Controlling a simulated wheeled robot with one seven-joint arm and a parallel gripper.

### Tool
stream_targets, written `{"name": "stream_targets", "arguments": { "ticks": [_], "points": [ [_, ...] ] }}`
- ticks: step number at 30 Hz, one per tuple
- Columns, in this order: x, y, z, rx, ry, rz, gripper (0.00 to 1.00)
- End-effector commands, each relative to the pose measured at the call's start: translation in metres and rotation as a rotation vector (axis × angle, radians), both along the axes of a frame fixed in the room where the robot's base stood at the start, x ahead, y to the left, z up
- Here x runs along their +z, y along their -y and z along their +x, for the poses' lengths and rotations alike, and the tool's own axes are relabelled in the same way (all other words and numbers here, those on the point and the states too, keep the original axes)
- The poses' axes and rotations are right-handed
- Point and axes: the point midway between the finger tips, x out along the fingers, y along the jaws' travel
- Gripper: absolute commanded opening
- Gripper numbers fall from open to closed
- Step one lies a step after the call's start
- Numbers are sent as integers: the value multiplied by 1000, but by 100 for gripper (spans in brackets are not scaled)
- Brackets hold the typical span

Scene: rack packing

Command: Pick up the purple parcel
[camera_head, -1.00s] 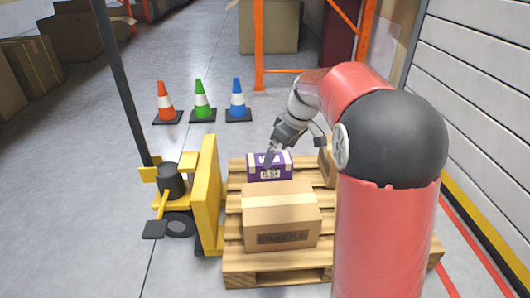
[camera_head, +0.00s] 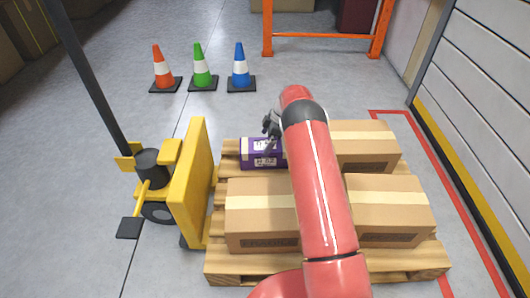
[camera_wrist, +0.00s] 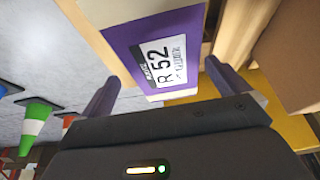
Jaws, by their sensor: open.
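The purple parcel (camera_head: 262,153) lies on the wooden pallet (camera_head: 229,247) at its back left, partly hidden behind my arm in the head view. Its purple face with a white "R 52" label also shows in the wrist view (camera_wrist: 133,37). My gripper (camera_head: 270,127) is just above and behind the parcel in the head view. In the wrist view its two fingers (camera_wrist: 160,90) are spread apart, with the parcel's near edge between or just beyond them. I cannot tell whether they touch it.
Brown cartons share the pallet: front left (camera_head: 258,215), front right (camera_head: 392,210) and back right (camera_head: 365,145). A yellow pallet-truck (camera_head: 190,185) stands against the left side. Orange (camera_head: 162,70), green (camera_head: 201,70) and blue (camera_head: 240,68) cones stand behind on open floor.

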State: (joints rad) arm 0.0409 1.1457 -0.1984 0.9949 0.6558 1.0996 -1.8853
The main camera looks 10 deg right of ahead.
Motion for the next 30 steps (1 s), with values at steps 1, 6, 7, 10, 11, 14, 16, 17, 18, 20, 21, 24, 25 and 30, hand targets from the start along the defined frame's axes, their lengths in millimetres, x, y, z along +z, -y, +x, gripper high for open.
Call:
{"name": "stream_targets", "arguments": {
  "ticks": [1, 6, 7, 10, 11, 14, 16, 17, 18, 20, 21, 24, 25, 30],
  "points": [
    [-7, -1, -1, 0, -1, -2, 100],
    [-32, -8, -5, 0, -4, -3, 100],
    [-36, -9, -5, 0, -3, -3, 100],
    [-46, -14, -4, 0, -1, -2, 100],
    [-48, -14, -4, -1, -1, -2, 100],
    [-50, -15, -3, -2, 0, -1, 100],
    [-50, -15, -3, -2, 0, -1, 100],
    [-50, -15, -3, -2, 0, -1, 100],
    [-50, -15, -3, -2, 0, -1, 100],
    [-50, -15, -3, -2, 0, -1, 97],
    [-50, -15, -3, -2, 0, -1, 92],
    [-50, -15, -3, -2, 0, -1, 79],
    [-50, -15, -3, -2, 0, -1, 75],
    [-50, -15, -3, -2, -1, -1, 53]
  ]
}}
